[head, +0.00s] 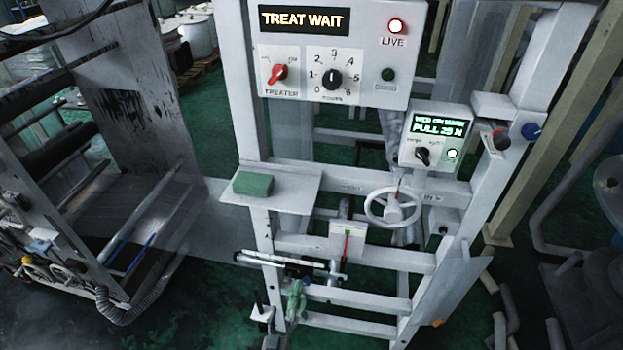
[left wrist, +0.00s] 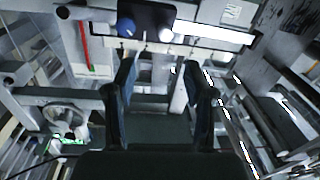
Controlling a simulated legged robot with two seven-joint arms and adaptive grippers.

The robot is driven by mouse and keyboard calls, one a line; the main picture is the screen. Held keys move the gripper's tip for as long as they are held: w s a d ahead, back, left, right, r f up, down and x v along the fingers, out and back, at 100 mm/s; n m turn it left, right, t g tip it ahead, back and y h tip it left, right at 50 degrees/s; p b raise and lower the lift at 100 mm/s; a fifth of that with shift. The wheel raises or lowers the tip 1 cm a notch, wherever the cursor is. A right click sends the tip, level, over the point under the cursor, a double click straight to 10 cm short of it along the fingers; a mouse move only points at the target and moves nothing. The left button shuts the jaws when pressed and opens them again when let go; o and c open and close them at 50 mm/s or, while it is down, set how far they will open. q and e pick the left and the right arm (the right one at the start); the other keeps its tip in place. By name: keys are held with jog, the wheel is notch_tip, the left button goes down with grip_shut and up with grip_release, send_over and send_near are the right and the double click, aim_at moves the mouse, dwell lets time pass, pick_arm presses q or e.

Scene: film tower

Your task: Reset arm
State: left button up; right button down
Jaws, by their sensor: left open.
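My left gripper (left wrist: 162,66) shows in the left wrist view with its two dark fingers apart and nothing between them. It faces the machine frame and a pale rail with small hooks. I cannot clearly make out this gripper in the head view. My right gripper is in neither view. The upper control panel (head: 392,45) reads "TREAT WAIT", with a red treater knob (head: 277,74), a black power knob (head: 332,79) and a lit red LIVE lamp (head: 396,26). A smaller box (head: 437,136) reads "PULL 25 N" and has a lit lamp.
A white handwheel (head: 393,207) and a red-marked plate (head: 347,237) are on the frame. A green block (head: 253,184) lies on a white shelf (head: 290,197). A roller machine (head: 50,240) stands at left. Pipes (head: 575,190) stand at right. Green floor shows between.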

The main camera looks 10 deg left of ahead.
pick_arm(q)
jog(key=s+d+f+m+g+h, duration=0.1)
jog(key=s+f+g, duration=0.55)
jog(key=f, duration=0.75)
jog(key=s+d+f+m+g+h, duration=0.1)
jog(key=s+f+m+g, duration=0.15)
jog(key=s+f, duration=0.95)
jog(key=s+a+f+g, duration=0.4)
jog(key=s+f, duration=0.4)
jog(key=s, duration=0.3)
jog(key=s+a+f+g+y, duration=0.1)
jog(key=s+a+f+g, duration=0.3)
jog(key=s+f, duration=0.4)
jog(key=s+a, duration=0.1)
jog(key=s, duration=0.2)
jog(key=shift+s+a, duration=0.3)
jog(key=shift+a, duration=0.1)
jog(key=shift+m, duration=0.25)
